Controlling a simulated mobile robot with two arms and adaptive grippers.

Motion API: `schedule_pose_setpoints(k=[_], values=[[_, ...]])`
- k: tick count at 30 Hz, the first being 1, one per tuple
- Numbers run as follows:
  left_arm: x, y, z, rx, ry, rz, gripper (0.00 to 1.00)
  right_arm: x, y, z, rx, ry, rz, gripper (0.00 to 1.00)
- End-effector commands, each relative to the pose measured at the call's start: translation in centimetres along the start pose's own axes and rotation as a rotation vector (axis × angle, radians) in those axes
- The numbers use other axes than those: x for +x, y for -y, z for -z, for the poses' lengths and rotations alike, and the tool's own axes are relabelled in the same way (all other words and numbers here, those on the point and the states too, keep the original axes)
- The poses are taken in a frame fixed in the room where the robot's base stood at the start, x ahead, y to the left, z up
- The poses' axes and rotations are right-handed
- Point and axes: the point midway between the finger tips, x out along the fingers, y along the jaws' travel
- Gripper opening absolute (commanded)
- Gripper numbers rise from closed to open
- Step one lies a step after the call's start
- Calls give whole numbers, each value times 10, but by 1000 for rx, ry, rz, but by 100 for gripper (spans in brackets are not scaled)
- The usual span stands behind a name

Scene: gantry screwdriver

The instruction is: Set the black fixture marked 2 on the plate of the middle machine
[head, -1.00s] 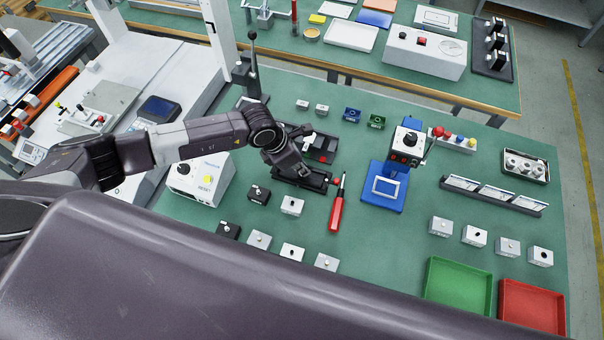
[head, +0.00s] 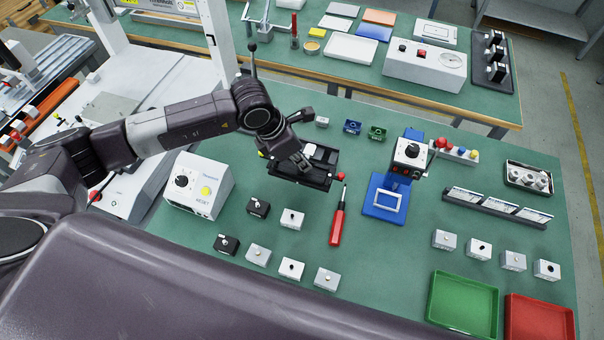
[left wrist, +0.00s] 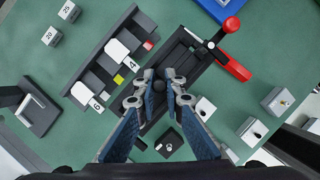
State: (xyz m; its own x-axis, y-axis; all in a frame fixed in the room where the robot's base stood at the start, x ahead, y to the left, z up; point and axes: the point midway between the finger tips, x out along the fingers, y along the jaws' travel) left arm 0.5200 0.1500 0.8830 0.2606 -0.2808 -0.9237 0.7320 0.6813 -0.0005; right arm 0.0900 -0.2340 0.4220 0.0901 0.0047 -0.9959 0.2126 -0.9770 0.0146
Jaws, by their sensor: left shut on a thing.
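My left gripper (head: 303,162) is shut on a long black fixture (head: 297,176) with a red-knobbed lever at its right end. In the left wrist view my blue-padded fingers (left wrist: 163,80) straddle the fixture's dark slotted body (left wrist: 188,62). Its number does not show. A black rack (left wrist: 103,73) lies beside it, with white tags 4 and 6. I cannot tell whether the fixture touches the table. A white machine (head: 160,75) with an upright frame stands at the left, with a grey plate (head: 108,108) on its bed. My right gripper is not in view.
A red screwdriver (head: 338,222) lies just right of the fixture. A white control box (head: 198,185) stands between fixture and white machine. Several small blocks lie in front.

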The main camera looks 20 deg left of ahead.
Motion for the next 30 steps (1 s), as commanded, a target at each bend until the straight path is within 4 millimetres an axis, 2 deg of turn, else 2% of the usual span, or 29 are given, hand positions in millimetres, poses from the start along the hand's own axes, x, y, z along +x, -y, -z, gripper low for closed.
schedule_pose_setpoints(k=[3,9,15,25,30], values=[[-27,-1,-13,5,8,-5,0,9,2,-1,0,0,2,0],[-68,-1,-31,3,9,-4,0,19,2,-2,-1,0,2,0],[-94,-1,-41,2,5,-2,0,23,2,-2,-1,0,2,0],[-105,1,-43,21,2,8,0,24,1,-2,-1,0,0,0],[-106,7,-36,147,2,60,0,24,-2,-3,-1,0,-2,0]])
